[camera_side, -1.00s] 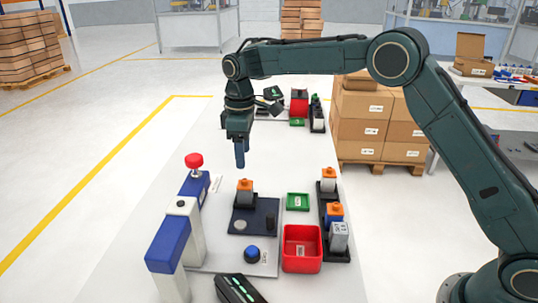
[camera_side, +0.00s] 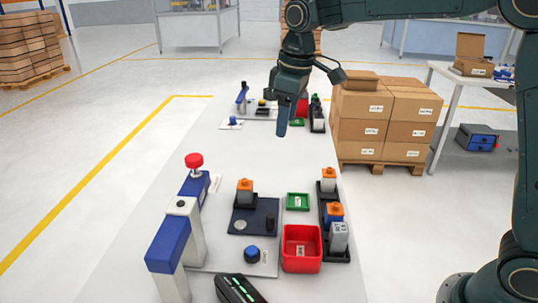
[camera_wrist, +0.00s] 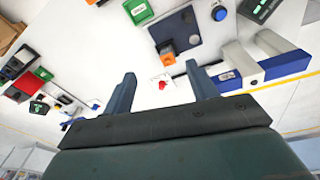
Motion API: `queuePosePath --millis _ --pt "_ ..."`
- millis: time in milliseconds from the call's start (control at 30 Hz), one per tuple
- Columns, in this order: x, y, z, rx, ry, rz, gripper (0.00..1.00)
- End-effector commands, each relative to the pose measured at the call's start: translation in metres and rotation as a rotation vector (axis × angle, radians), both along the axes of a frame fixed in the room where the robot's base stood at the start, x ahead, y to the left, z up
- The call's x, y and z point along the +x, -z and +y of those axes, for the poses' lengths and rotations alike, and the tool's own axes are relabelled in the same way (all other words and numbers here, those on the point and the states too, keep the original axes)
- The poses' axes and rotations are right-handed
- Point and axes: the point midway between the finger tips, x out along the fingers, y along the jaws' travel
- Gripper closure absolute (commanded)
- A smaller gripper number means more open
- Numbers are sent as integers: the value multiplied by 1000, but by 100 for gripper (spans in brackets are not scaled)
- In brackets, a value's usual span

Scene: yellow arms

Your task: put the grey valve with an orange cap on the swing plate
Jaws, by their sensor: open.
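A grey valve with an orange cap (camera_side: 245,192) stands upright at the back left of the dark blue plate (camera_side: 242,214), which looks like the swing plate. In the wrist view the orange cap (camera_wrist: 166,48) shows at the edge of the plate (camera_wrist: 184,22). Another grey valve with an orange cap (camera_side: 328,180) stands at the back of the black rack (camera_side: 326,203). My gripper (camera_side: 283,130) is well above and behind both valves, over the white table. Its fingers are apart and empty in the wrist view (camera_wrist: 162,82).
The rack also holds a blue valve with an orange cap (camera_side: 335,213) and a grey one (camera_side: 340,237). A red bin (camera_side: 302,262) and green tray (camera_side: 297,202) stand left of the rack. A red button (camera_side: 194,161) and blue-topped posts (camera_side: 168,242) stand at left.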

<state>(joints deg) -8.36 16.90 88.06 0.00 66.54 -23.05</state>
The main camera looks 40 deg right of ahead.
Motion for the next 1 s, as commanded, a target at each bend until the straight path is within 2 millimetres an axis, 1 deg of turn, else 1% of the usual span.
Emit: queuePosePath --millis 33,200,333,500,733,867,1000 --pt "-13 -9 -5 5 21 -16 42" --pt "-52 -27 -19 21 96 -61 42" --pt "-84 -37 -29 35 152 -97 42" --pt "-126 -43 -40 53 226 -141 42" --pt "-183 -40 -53 82 323 -202 42" --pt "-214 -32 -58 99 379 -237 42" --pt "-245 -20 -63 119 436 -273 42"
